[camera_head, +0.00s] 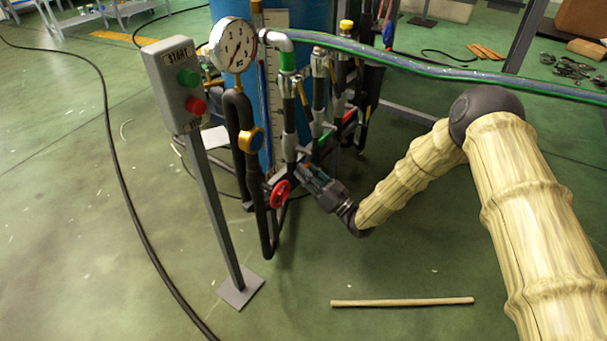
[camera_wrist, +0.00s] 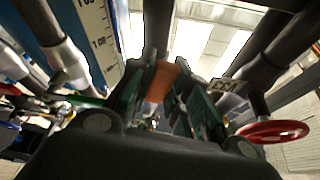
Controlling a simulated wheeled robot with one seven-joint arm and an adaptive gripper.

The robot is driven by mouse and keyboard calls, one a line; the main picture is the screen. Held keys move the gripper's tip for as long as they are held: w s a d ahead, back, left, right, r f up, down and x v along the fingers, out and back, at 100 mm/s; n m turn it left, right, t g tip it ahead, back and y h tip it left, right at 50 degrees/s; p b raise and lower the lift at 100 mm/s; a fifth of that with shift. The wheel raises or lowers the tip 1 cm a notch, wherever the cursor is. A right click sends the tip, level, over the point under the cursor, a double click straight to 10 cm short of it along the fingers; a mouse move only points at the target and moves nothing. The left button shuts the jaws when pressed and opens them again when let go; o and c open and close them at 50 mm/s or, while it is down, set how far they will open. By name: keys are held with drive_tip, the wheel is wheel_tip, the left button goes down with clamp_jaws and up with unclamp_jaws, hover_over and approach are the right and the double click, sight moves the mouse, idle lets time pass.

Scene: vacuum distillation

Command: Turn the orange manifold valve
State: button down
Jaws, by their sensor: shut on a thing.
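The orange manifold valve (camera_wrist: 160,82) shows in the wrist view as a small orange block between my two fingers. My gripper (camera_wrist: 163,98) is shut on it, with dark green finger pads on either side. In the head view my gripper (camera_head: 308,174) reaches in from the right, low among the manifold pipes. The orange valve cannot be made out there, as the gripper and pipes crowd that spot.
A red handwheel (camera_head: 280,195) is close left of my gripper; it also shows in the wrist view (camera_wrist: 272,132). A pressure gauge (camera_head: 233,46), an orange-yellow fitting (camera_head: 251,140) and a START button box (camera_head: 177,84) stand left. A stick (camera_head: 402,302) lies on the open floor.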

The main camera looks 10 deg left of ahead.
drive_tip(key=shift+w+d+n+g, duration=0.15)
drive_tip(key=shift+w+n+g, duration=0.2)
drive_tip(key=shift+n, duration=0.55)
drive_tip(key=c, duration=1.3)
unclamp_jaws()
drive_tip(key=v, duration=1.2)
drive_tip(key=shift+w+f, duration=0.1)
drive_tip(key=shift+f, duration=0.1)
